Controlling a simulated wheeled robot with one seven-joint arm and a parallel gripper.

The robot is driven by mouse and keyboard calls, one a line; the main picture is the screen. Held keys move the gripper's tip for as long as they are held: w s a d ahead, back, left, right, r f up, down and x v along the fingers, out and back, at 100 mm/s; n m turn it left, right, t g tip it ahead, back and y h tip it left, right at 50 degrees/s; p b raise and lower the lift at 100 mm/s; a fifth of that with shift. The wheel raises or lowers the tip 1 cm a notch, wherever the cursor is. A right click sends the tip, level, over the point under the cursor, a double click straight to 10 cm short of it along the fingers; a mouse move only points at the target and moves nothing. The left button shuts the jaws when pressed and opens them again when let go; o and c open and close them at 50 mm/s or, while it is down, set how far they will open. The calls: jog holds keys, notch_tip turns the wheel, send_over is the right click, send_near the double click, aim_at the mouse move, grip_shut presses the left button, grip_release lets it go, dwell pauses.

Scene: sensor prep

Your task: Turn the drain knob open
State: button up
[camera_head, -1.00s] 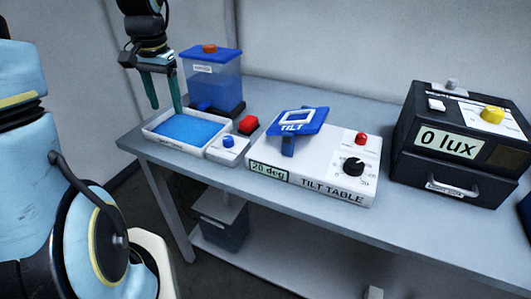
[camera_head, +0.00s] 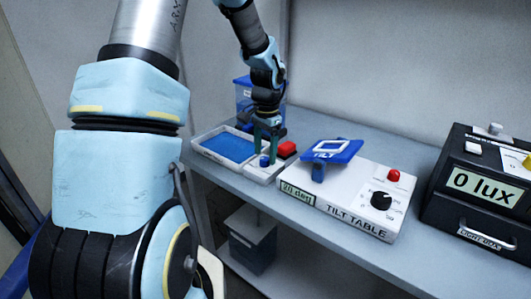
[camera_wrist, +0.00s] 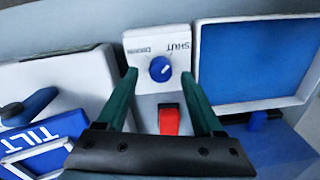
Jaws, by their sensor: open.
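The drain knob (camera_head: 265,161) is a small blue dial on a white box (camera_head: 262,176) beside the tray of blue liquid. In the wrist view the knob (camera_wrist: 160,68) sits on a white panel with "SHUT" and a second, blurred word, both upside down; its white mark is too small to read for direction. My gripper (camera_head: 266,149) is over the box, pointing down. Its green fingers (camera_wrist: 159,74) are open, one each side of the knob in the wrist view, with gaps visible. I cannot tell how far above the knob the fingertips are.
The tilt table (camera_head: 345,222) is to the right, then a black "0 lux" box (camera_head: 455,215).

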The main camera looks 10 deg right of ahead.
jog(key=shift+f, duration=0.75)
jog(key=shift+c, duration=0.3)
grip_shut()
